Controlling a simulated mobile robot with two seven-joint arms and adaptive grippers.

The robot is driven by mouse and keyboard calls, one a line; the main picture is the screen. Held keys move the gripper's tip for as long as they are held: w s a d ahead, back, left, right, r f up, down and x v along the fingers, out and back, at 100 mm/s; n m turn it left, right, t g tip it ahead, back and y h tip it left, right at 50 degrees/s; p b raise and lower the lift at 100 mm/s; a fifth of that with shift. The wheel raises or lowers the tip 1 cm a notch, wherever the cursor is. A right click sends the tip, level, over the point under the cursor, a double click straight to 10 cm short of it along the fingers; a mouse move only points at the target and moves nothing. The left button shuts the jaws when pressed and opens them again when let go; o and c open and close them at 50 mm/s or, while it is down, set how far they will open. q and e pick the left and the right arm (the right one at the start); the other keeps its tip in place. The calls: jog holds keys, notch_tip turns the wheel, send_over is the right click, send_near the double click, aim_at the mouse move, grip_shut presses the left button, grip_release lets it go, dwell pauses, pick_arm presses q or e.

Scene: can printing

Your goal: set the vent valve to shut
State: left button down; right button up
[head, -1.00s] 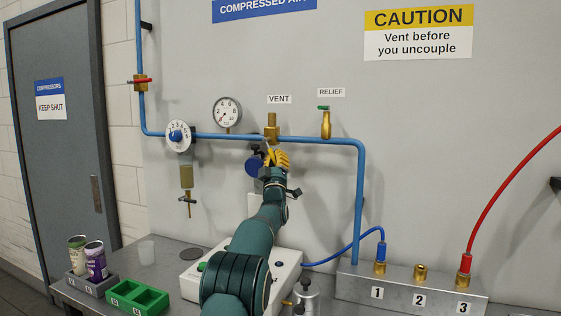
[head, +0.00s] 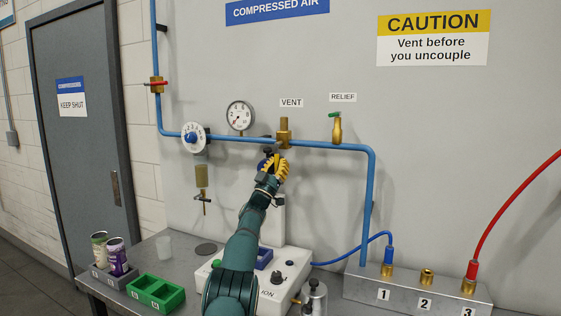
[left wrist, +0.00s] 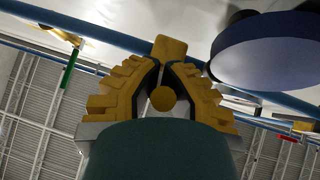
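The brass vent valve (head: 284,131) sits on the blue pipe under the VENT label in the head view. My left gripper (head: 275,163), with yellow fingers, is just below it. In the left wrist view its fingers (left wrist: 165,72) stand apart, with a gap between the dark pads. The valve's brass block (left wrist: 168,48) shows just beyond the tips, and a round brass end (left wrist: 163,98) shows in the gap. I see no firm grip on it. The valve's handle is not clear, so I cannot tell its setting. My right gripper is not in view.
A dark blue disc (left wrist: 265,50) is close beside the fingers in the left wrist view. The relief valve (head: 337,128) is to the right, the gauge (head: 240,115) to the left. A white machine (head: 290,268) stands below my arm.

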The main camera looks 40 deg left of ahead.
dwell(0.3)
pick_arm(q)
jog(key=c, duration=0.9)
grip_release()
jog(key=shift+s, duration=0.1)
jog(key=shift+c, duration=0.2)
jog(key=shift+y, duration=0.3)
